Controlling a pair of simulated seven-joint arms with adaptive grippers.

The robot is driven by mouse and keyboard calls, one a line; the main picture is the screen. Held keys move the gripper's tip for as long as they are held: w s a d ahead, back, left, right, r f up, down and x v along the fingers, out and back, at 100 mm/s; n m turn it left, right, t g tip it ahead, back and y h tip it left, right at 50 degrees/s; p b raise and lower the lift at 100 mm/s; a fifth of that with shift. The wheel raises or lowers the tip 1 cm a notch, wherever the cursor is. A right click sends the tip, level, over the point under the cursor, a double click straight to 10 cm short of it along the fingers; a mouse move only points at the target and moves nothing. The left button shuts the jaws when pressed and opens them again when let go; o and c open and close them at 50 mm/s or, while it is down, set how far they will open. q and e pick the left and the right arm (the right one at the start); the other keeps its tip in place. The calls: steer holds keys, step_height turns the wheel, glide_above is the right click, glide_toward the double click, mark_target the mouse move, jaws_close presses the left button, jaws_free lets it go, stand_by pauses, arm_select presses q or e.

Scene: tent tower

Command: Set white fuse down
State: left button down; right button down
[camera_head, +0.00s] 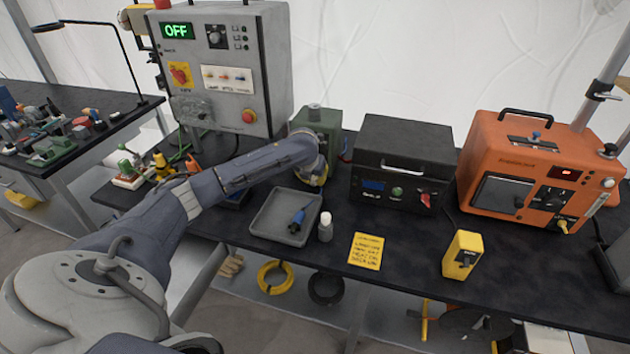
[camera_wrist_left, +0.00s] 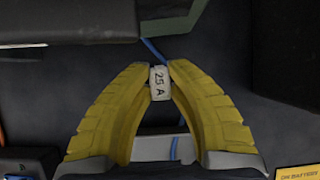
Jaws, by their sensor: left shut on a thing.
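The white fuse (camera_wrist_left: 159,82), marked "25 A", is pinched between the yellow fingertips of my left gripper (camera_wrist_left: 160,76) in the left wrist view. In the head view my left gripper (camera_head: 317,180) points down in front of the green box (camera_head: 318,120), just behind the grey tray (camera_head: 262,224). The fuse cannot be made out in the head view. Whether it touches anything below is not clear. My right gripper is not in view.
A blue-and-black part (camera_head: 297,220) lies in the tray, with a small white bottle (camera_head: 325,228) beside it. A black case (camera_head: 402,160) and an orange unit (camera_head: 535,170) stand to the right. A yellow note (camera_head: 367,251) and a yellow device (camera_head: 463,254) are near the bench front.

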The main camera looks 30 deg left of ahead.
arm_select(q)
step_height(320, 180, up, 6)
steer(key=s+d, duration=0.2)
steer(key=s, duration=0.4)
steer(key=s+d, duration=0.1)
steer(key=s, duration=0.5)
steer(key=s+d, duration=0.2)
steer(key=s, duration=0.4)
steer(key=shift+d+f, duration=0.15)
steer(key=shift+d, duration=0.15)
steer(key=shift+r, duration=0.25)
step_height(320, 180, up, 6)
steer(key=w, duration=0.3)
step_height(320, 180, up, 7)
steer(key=n+g+y, duration=0.3)
steer(key=n, duration=0.6)
glide_above(268, 218)
steer(key=d, duration=0.2)
steer(key=f, duration=1.9)
steer(key=shift+s+a+f, duration=0.2)
steer(key=shift+s+f, duration=0.2)
